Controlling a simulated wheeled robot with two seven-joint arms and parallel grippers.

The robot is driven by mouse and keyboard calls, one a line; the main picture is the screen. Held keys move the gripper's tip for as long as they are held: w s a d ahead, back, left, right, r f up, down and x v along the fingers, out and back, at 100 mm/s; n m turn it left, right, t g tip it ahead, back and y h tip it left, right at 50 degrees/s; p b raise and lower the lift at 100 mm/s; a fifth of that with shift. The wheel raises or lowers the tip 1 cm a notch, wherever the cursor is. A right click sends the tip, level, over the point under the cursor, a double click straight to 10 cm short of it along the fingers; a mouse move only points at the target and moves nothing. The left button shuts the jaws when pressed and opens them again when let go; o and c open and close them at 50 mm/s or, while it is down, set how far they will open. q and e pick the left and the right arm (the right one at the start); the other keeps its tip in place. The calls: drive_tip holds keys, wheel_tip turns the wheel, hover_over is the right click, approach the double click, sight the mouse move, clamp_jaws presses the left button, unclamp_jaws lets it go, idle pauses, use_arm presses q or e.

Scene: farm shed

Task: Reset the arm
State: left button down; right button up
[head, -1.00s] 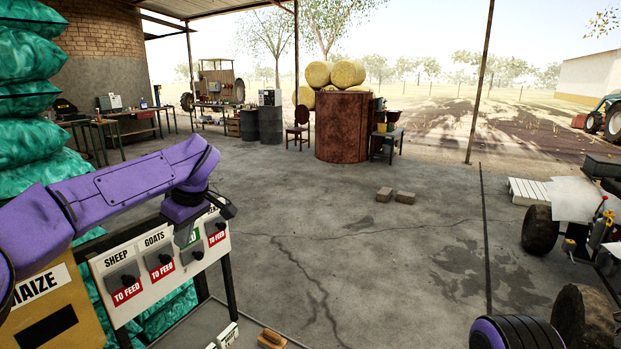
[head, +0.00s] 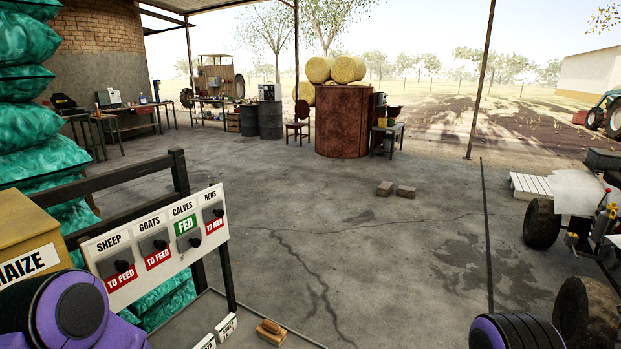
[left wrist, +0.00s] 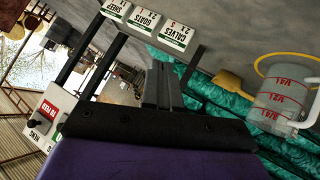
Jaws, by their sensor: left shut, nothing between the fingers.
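My left arm (head: 75,310) is folded low at the bottom left of the head view, and its gripper is outside that view. The left wrist view shows my left gripper (left wrist: 165,85) with its dark fingers shut and empty, clear of the board. The feed board (head: 160,243) stands at left, with knobs for sheep, goats, calves and hens. Calves reads FED in green; the other three read TO FEED in red. Part of the board (left wrist: 50,115) shows tilted in the left wrist view. My right arm (head: 515,332) shows at the bottom right; its gripper is out of frame.
A maize box (head: 28,235) and green sacks (head: 35,128) stand at left. A measuring jug (left wrist: 280,103) and a yellow scoop (left wrist: 232,83) show in the left wrist view. A wooden brush (head: 270,332) lies near the bench edge. The middle floor is open.

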use_arm(q)
drive_tip(key=s+a+f+m+g+b, duration=0.1)
drive_tip(key=s+f, duration=0.3)
drive_tip(key=s, duration=0.5)
drive_tip(key=s+a+f+m+g+h+b, duration=0.1)
drive_tip(key=s+a+f+m+g, duration=0.1)
drive_tip(key=s+f, duration=0.3)
drive_tip(key=s+a+f+m+g+b, duration=0.1)
drive_tip(key=s+f+g, duration=0.2)
drive_tip(key=s, duration=1)
drive_tip(key=shift+s+a+f, duration=0.25)
drive_tip(key=shift+s+f, duration=0.15)
drive_tip(key=shift+f, duration=0.35)
